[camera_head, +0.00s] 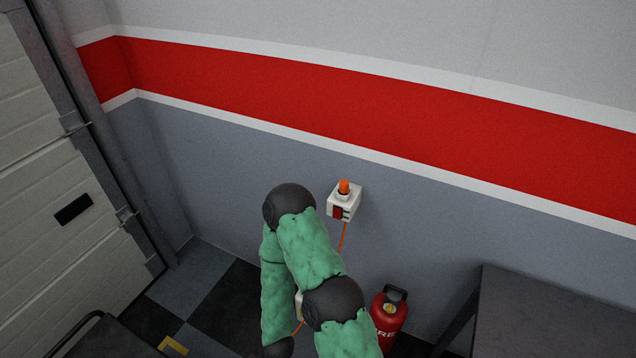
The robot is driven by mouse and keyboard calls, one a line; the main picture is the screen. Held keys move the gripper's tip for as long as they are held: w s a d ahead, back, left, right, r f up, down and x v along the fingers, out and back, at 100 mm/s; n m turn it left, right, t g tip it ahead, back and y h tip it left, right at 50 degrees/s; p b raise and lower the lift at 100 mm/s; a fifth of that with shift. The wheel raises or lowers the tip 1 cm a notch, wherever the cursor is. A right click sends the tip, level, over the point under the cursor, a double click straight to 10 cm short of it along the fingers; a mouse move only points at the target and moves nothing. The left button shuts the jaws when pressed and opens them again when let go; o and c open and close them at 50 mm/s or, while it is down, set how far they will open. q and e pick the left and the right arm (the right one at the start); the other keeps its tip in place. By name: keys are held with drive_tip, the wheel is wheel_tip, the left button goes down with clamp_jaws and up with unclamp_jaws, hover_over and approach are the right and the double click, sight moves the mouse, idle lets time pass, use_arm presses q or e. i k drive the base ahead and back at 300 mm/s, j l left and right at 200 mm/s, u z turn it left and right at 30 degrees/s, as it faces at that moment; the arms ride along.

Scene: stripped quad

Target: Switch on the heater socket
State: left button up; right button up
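The socket (345,203) is a white box on the grey part of the wall, right of the picture's middle. An orange plug or knob (344,187) sits on its top, and a red rocker switch (338,212) is on its front. I cannot tell the switch's position. An orange cable (342,238) runs down from the box and passes behind one of my arms. That green arm, with dark joints, bends up just left of the socket and back down to the bottom edge. No gripper fingers show in the head view.
A red fire extinguisher (389,317) stands by the wall, right of my arm. A dark table (552,318) is at the lower right. A pale door (45,190) is at the left. Chequered floor (225,300) lies open between door and arm. A small white object (299,306) is mostly hidden behind my arm.

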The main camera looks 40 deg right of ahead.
sight(337, 212)
drive_tip(key=z, duration=1.85)
